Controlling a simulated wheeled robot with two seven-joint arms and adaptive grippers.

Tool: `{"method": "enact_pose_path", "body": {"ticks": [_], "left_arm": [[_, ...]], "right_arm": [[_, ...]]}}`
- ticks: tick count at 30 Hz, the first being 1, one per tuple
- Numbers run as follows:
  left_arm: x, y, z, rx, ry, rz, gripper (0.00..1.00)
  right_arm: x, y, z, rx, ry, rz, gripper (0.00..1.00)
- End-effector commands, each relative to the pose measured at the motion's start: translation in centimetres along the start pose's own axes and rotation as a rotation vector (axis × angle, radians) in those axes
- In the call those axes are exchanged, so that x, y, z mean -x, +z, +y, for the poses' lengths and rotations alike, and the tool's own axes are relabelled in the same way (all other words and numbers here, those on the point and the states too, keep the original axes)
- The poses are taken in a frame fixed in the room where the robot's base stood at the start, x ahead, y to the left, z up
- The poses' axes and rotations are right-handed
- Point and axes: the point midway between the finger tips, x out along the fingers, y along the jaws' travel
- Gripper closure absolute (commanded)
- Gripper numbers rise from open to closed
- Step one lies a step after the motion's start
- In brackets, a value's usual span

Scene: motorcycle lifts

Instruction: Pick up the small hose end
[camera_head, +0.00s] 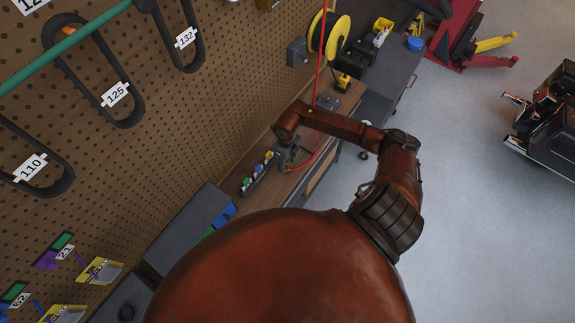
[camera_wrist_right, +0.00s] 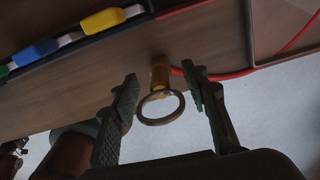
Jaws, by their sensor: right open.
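The small hose end shows in the right wrist view as a brass-coloured fitting (camera_wrist_right: 159,76) with a grey metal ring (camera_wrist_right: 161,108) at its near end. A red hose (camera_wrist_right: 232,75) runs from it to the right. My right gripper (camera_head: 288,157) is over the wooden workbench in the head view. In the right wrist view its two dark fingers stand apart, one on each side of the fitting and ring, with gaps on both sides. The hose end cannot be made out in the head view. My left gripper is not in view.
A dark holder with blue, yellow and white pieces (camera_head: 258,172) lies on the workbench (camera_head: 333,123), left of the gripper. A pegboard (camera_head: 190,120) rises behind. A yellow reel (camera_head: 337,36) is farther back. Open grey floor (camera_head: 470,200) lies to the right.

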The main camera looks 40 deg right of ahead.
Motion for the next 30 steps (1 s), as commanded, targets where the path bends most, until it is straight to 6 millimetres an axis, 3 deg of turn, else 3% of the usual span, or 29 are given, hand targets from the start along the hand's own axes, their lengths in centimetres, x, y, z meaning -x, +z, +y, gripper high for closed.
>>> {"method": "enact_pose_path", "body": {"ticks": [6,13,30], "left_arm": [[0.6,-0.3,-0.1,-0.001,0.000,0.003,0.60],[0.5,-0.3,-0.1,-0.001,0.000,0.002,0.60],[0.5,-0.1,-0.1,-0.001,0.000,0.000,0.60]], "right_arm": [[-1.9,0.1,0.0,0.000,0.000,-0.002,0.59],[-2.0,0.1,0.0,0.001,0.000,-0.002,0.60],[-2.0,0.1,0.0,0.001,0.000,-0.002,0.99]]}}
